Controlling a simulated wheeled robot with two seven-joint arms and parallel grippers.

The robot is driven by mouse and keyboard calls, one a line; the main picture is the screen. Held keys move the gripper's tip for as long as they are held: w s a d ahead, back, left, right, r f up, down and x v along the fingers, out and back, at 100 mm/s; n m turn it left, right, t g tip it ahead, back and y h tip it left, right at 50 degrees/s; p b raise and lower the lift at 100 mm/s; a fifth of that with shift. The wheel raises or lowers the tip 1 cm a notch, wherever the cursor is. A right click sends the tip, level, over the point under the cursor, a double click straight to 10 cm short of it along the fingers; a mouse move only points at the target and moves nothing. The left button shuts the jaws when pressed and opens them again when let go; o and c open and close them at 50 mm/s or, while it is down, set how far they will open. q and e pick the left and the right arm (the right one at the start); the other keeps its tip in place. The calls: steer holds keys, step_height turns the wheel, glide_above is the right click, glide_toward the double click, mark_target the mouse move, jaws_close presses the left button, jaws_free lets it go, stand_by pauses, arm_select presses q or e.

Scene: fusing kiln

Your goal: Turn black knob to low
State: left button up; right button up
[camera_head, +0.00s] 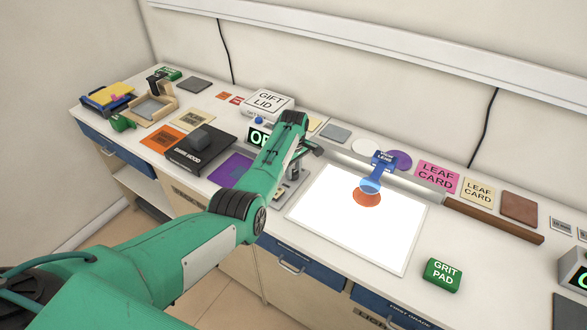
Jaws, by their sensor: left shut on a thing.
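My left arm reaches in from the lower left, across the bench to a small controller box at the back. Its lit display (257,137) shows green letters starting with "O", the rest hidden behind my arm. My left gripper (303,160) is beside this box, at the far end of the arm, and is shut. The black knob is hidden behind the gripper and wrist, so its pointer and setting cannot be read. My right gripper is out of view.
A green grit pad (442,275) sits at the front right. A dark hood (201,150) and gift lid box (269,101) stand nearby.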

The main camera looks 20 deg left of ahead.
arm_select(q)
steer(key=m+p, duration=0.1)
steer(key=m, duration=0.2)
steer(key=shift+r, duration=0.1)
steer(key=m+p, duration=0.1)
steer(key=m, duration=0.3)
steer(key=shift+m, duration=0.4)
steer(key=m+p, duration=0.1)
steer(key=m, duration=0.3)
steer(key=shift+m, duration=0.3)
steer(key=m, duration=0.3)
steer(key=shift+m, duration=0.3)
steer(key=m, duration=1.2)
steer(key=shift+m, duration=0.3)
steer(key=shift+m+b, duration=0.4)
steer(key=shift+m, duration=1.5)
